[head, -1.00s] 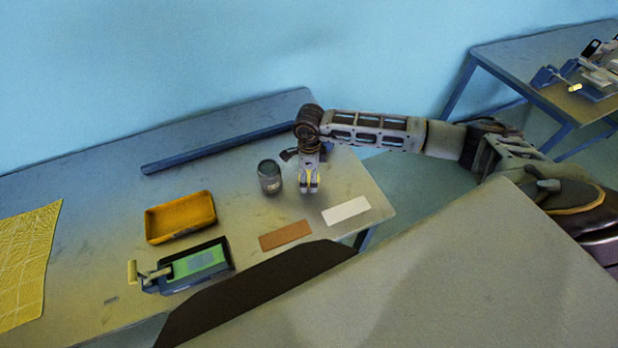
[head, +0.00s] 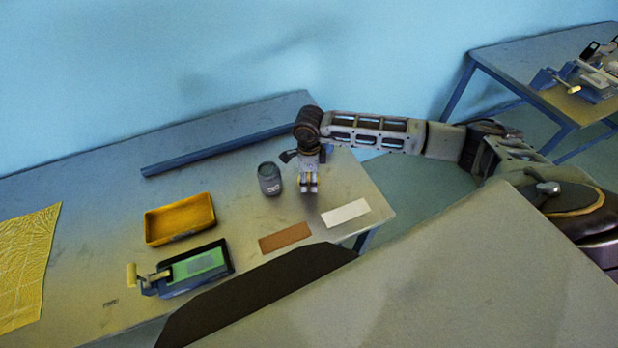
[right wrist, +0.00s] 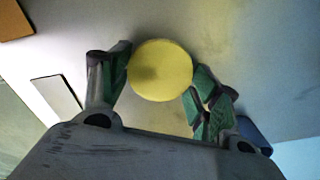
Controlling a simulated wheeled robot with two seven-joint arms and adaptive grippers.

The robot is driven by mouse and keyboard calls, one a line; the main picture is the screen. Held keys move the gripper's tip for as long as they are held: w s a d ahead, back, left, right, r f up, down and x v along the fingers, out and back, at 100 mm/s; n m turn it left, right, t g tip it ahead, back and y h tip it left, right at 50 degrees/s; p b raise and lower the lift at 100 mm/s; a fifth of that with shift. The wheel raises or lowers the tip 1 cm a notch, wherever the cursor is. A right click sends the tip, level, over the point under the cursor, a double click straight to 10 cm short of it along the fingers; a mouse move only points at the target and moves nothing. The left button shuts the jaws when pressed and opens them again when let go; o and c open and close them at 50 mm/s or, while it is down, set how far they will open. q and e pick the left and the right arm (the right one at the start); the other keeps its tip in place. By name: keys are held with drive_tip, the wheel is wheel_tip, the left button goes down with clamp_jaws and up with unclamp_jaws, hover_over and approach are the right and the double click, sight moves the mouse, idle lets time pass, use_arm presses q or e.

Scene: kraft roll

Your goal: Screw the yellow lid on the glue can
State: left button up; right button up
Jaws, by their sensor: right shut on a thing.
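The glue can (head: 269,179) is a dark grey can standing upright on the table, with its top uncovered. The yellow lid (right wrist: 160,70) is a round disc between the fingers of my right gripper in the right wrist view. My right gripper (head: 308,190) is shut on the lid, just right of the can and low over the table. In the head view the gripper hides most of the lid. I cannot tell if the lid still touches the table. My left gripper is not in view.
An orange tray (head: 180,219) and a dark tray with a green pad (head: 198,264) lie left of the can. A brown strip (head: 284,238) and a white strip (head: 345,212) lie in front. A blue bar (head: 215,150) runs along the back. A yellow sheet (head: 22,265) lies far left.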

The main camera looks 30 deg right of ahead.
sight(309, 179)
wheel_tip(309, 179, up, 10)
drive_tip(key=shift+f+b, duration=0.15)
drive_tip(key=shift+b, duration=0.3)
idle(0.4)
